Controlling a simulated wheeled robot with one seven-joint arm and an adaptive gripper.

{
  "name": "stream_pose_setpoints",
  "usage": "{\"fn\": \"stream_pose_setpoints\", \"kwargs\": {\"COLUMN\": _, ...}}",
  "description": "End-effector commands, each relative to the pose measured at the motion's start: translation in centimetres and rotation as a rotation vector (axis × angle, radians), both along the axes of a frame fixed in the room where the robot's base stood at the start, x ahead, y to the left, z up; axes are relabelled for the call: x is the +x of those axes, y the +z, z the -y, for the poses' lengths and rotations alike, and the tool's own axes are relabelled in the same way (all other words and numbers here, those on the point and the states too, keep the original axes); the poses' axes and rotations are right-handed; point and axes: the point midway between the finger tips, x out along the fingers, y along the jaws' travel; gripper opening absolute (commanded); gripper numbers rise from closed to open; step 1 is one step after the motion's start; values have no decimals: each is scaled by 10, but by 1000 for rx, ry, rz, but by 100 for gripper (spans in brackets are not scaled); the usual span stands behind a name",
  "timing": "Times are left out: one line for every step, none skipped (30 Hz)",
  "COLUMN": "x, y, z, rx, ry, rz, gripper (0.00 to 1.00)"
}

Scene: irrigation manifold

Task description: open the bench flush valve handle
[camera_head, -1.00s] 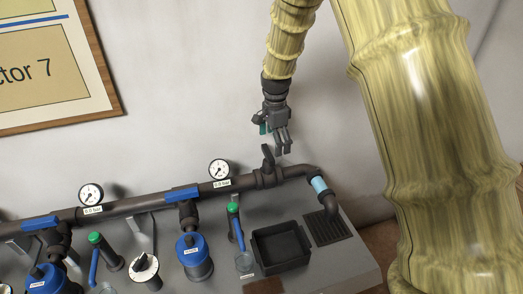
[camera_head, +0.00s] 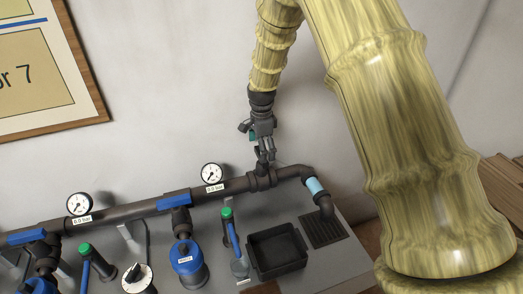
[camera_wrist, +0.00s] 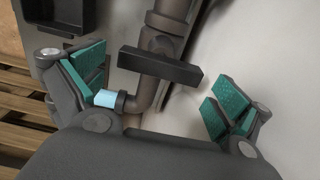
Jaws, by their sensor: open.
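The flush valve handle (camera_wrist: 160,67) is a dark bar lying across the brown pipe in the wrist view. It sits between the green-padded fingers of my gripper (camera_wrist: 160,92), which are spread wide, with a gap on both sides. In the head view my gripper (camera_head: 265,158) points down right over the valve body (camera_head: 262,180) near the right end of the pipe, and its fingers hide most of the handle. I cannot tell how far the fingertips reach past the bar.
The pipe (camera_head: 125,214) runs along the wall with gauges (camera_head: 212,174) and blue-handled valves (camera_head: 174,201). A light blue sleeve (camera_head: 315,187) marks the pipe elbow. A black tray (camera_head: 278,270) and a drain grate (camera_head: 322,232) are on the bench. Free wall is behind my gripper.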

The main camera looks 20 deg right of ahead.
Motion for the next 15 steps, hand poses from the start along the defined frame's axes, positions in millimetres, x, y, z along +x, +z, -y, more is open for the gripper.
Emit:
{"fn": "stream_pose_setpoints", "kwargs": {"x": 0, "y": -4, "z": 0, "rx": 1, "ry": 0, "rz": -2, "gripper": 100}}
{"fn": "stream_pose_setpoints", "kwargs": {"x": 0, "y": -7, "z": 0, "rx": 1, "ry": -1, "rz": -2, "gripper": 100}}
{"fn": "stream_pose_setpoints", "kwargs": {"x": 0, "y": -10, "z": 0, "rx": 1, "ry": -1, "rz": -2, "gripper": 100}}
{"fn": "stream_pose_setpoints", "kwargs": {"x": 0, "y": -12, "z": 0, "rx": 1, "ry": -1, "rz": -1, "gripper": 100}}
{"fn": "stream_pose_setpoints", "kwargs": {"x": 0, "y": -14, "z": 0, "rx": 1, "ry": -1, "rz": 0, "gripper": 100}}
{"fn": "stream_pose_setpoints", "kwargs": {"x": 0, "y": -17, "z": 0, "rx": 1, "ry": -1, "rz": 0, "gripper": 100}}
{"fn": "stream_pose_setpoints", "kwargs": {"x": 0, "y": -18, "z": 1, "rx": 1, "ry": -2, "rz": 0, "gripper": 100}}
{"fn": "stream_pose_setpoints", "kwargs": {"x": 0, "y": -19, "z": 1, "rx": 1, "ry": -2, "rz": 0, "gripper": 100}}
{"fn": "stream_pose_setpoints", "kwargs": {"x": 0, "y": -21, "z": 1, "rx": 1, "ry": -2, "rz": 0, "gripper": 100}}
{"fn": "stream_pose_setpoints", "kwargs": {"x": 0, "y": -21, "z": 1, "rx": 1, "ry": -2, "rz": 0, "gripper": 100}}
{"fn": "stream_pose_setpoints", "kwargs": {"x": 0, "y": -22, "z": 1, "rx": 1, "ry": -2, "rz": 0, "gripper": 100}}
{"fn": "stream_pose_setpoints", "kwargs": {"x": 0, "y": -22, "z": 1, "rx": 0, "ry": -2, "rz": 0, "gripper": 100}}
{"fn": "stream_pose_setpoints", "kwargs": {"x": 0, "y": -22, "z": 1, "rx": 0, "ry": -2, "rz": 0, "gripper": 100}}
{"fn": "stream_pose_setpoints", "kwargs": {"x": 0, "y": -22, "z": 1, "rx": 0, "ry": -2, "rz": 0, "gripper": 100}}
{"fn": "stream_pose_setpoints", "kwargs": {"x": 0, "y": -22, "z": 1, "rx": 0, "ry": -2, "rz": 0, "gripper": 100}}
